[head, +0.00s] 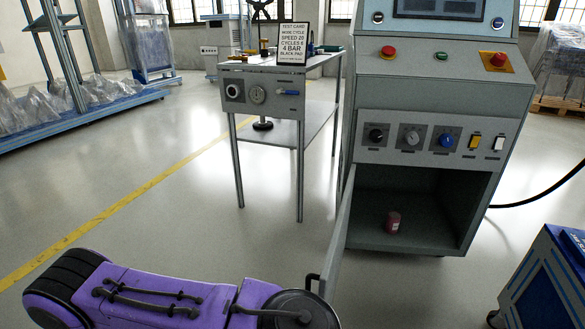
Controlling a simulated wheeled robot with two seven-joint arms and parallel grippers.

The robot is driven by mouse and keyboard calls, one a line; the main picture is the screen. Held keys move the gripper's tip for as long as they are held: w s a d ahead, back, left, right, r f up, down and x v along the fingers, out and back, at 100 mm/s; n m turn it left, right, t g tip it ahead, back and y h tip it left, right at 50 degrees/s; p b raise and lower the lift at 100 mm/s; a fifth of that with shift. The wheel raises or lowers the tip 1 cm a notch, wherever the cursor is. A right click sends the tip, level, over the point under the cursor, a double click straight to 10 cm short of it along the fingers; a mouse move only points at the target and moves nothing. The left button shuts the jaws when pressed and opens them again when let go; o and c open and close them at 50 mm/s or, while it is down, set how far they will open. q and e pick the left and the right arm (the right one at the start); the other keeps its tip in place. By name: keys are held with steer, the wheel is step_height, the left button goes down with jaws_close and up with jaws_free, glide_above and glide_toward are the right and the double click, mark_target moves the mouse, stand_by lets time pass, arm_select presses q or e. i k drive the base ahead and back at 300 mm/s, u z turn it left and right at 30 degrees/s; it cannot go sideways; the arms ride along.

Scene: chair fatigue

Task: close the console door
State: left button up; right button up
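The grey console (440,90) stands at the right. Its lower compartment (455,205) is open. The console door (341,232) is a thin grey panel at the left side of the opening. It is swung out toward me and seen almost edge-on. A dark handle (311,283) sticks out to the left near the door's outer end. My purple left arm comes in from the lower left, and its dark round joint is beside or in front of the door's lower end. I cannot tell whether they touch. No fingers of my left gripper show. My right gripper is out of view.
A small red can (393,222) stands inside the compartment. A grey table (275,85) with a test card (293,44) stands left of the console. A blue cart (545,275) is at the lower right, near a black cable (540,196). The left-centre floor is clear.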

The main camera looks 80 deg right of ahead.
mark_target(328, 279)
steer(key=i, duration=1.25)
steer(key=z, duration=4.1)
steer(key=i, duration=0.5)
steer(key=z, duration=1.35)
steer(key=k, duration=0.6)
steer(key=u, duration=1.25)
